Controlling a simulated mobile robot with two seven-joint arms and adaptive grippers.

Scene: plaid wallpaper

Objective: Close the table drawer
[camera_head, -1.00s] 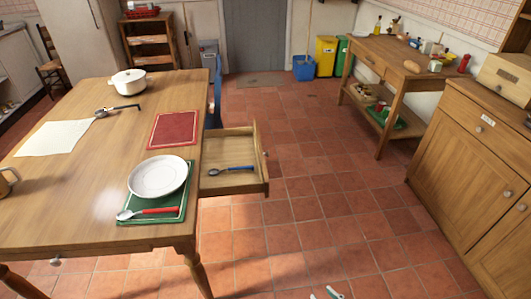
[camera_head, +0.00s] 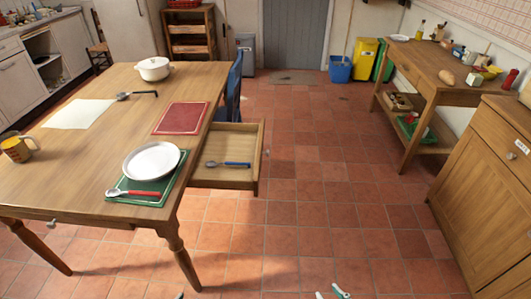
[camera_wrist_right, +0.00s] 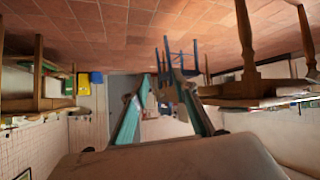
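The wooden table (camera_head: 70,185) stands at left in the head view. Its drawer (camera_head: 242,143) is pulled out from the table's right side, with its knob on the right-hand front panel. Only a tiny tip of my left gripper (camera_head: 180,296) shows at the bottom edge; the rest is out of frame.
A blue chair (camera_head: 231,88) stands behind the drawer. A cabinet (camera_head: 485,185) is at right. The tiled floor between is clear.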

